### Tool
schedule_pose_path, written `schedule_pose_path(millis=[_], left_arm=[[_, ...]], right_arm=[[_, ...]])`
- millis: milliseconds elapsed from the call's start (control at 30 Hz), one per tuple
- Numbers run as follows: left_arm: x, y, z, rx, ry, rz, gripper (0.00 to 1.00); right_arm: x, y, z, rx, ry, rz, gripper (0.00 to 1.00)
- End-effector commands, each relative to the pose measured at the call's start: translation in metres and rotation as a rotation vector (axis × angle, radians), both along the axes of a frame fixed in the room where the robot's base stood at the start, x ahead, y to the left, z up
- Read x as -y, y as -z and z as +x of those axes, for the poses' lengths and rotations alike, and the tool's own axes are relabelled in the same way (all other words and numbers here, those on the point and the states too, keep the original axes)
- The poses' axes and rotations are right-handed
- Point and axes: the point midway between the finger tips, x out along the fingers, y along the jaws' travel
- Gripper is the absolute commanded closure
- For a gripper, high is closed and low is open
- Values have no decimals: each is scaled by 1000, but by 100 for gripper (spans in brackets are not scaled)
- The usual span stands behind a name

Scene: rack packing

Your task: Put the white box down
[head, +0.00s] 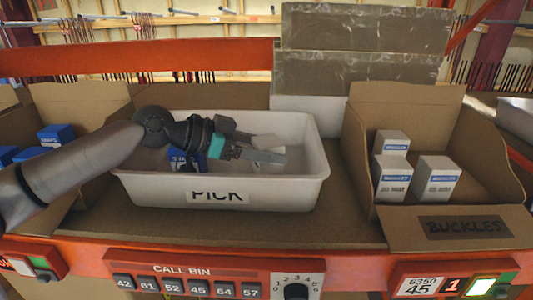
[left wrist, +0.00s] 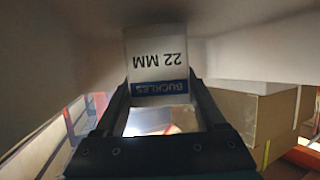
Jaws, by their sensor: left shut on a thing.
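My left gripper (head: 268,148) is shut on a white box (head: 267,142) inside the outline of the white PICK bin (head: 285,193). In the left wrist view the white box (left wrist: 157,62) sits between the fingertips, with a blue band and the print "BUCKLES 22 MM" upside down. White surfaces, seemingly the bin's walls, surround it there. I cannot tell whether the box touches the bin's floor. My right gripper is not in view.
A blue-and-white box (head: 180,159) lies in the bin's left part, partly behind my arm. To the right, a cardboard BUCKLES carton (head: 400,225) holds several white boxes (head: 392,181). Blue boxes (head: 57,135) stand in a carton at left. Large brown boxes (head: 365,55) rise behind the bin.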

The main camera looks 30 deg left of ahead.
Motion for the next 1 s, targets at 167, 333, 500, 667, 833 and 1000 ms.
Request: schedule_pose_path(millis=[167,333,500,667,833,1000], left_arm=[[0,12,0,3,-1,-1,94],[0,12,0,4,-1,0,94],[0,15,0,2,-1,0,24],[0,14,0,2,-1,0,6],[0,14,0,2,-1,0,0],[0,13,0,2,-1,1,0]], right_arm=[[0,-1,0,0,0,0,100],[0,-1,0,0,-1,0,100],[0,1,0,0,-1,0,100],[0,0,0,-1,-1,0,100],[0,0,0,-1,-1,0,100],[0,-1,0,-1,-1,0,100]])
